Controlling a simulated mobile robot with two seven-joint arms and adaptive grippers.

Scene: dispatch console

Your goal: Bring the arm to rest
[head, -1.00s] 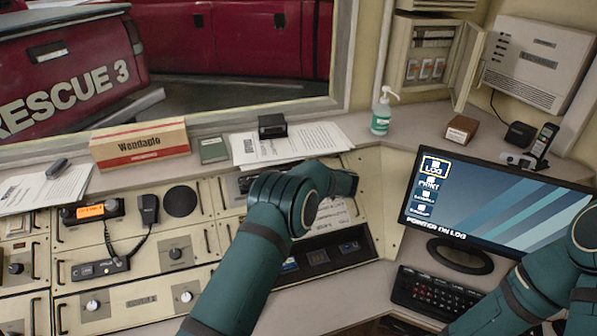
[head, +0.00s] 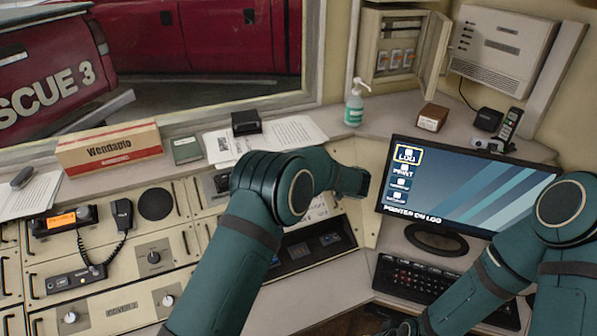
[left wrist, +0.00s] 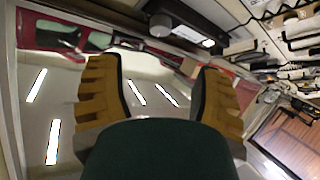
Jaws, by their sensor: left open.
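My left arm (head: 245,240) rises from the bottom of the head view and bends over the console panel, its far end pointing right toward the monitor. Its gripper fingers cannot be made out there. In the left wrist view my left gripper (left wrist: 160,85) shows two yellow-brown fingers spread wide, with nothing between them but bright ceiling lights behind. My right arm (head: 500,270) is bent at the right side, over the desk and keyboard end; its gripper is not visible.
The monitor (head: 462,195) and keyboard (head: 425,282) stand close to my right arm. A sanitizer bottle (head: 354,106), brown box (head: 432,117), black box (head: 246,122) and Wendaplo box (head: 108,147) line the back ledge. A radio handset (head: 122,214) lies on the left panel.

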